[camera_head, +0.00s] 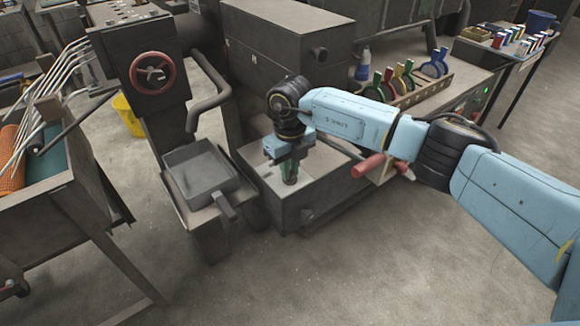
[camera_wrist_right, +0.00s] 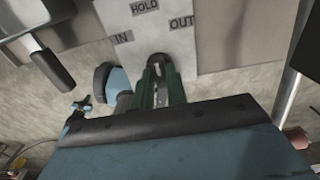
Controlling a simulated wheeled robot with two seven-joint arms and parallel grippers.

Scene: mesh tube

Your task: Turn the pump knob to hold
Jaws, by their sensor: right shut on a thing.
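The pump box (camera_head: 280,208) stands low in the middle of the head view, with a pale top. In the right wrist view its pale label plate (camera_wrist_right: 150,25) reads HOLD at the top, IN at the left and OUT at the right. My right gripper (camera_head: 289,180) comes down onto the box from above. In the right wrist view its two dark green fingers are shut on the pump knob (camera_wrist_right: 158,72), just below the labels. The fingers cover most of the knob, so I cannot tell its exact pointing. My left gripper is not in view.
A grey square pan (camera_head: 200,175) with a handle sits left of the pump box. A red handwheel (camera_head: 153,73) is on a grey cabinet behind it. A red-handled part (camera_head: 368,166) is right of the box. A rack of coloured clamps (camera_head: 405,80) lies on the bench behind.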

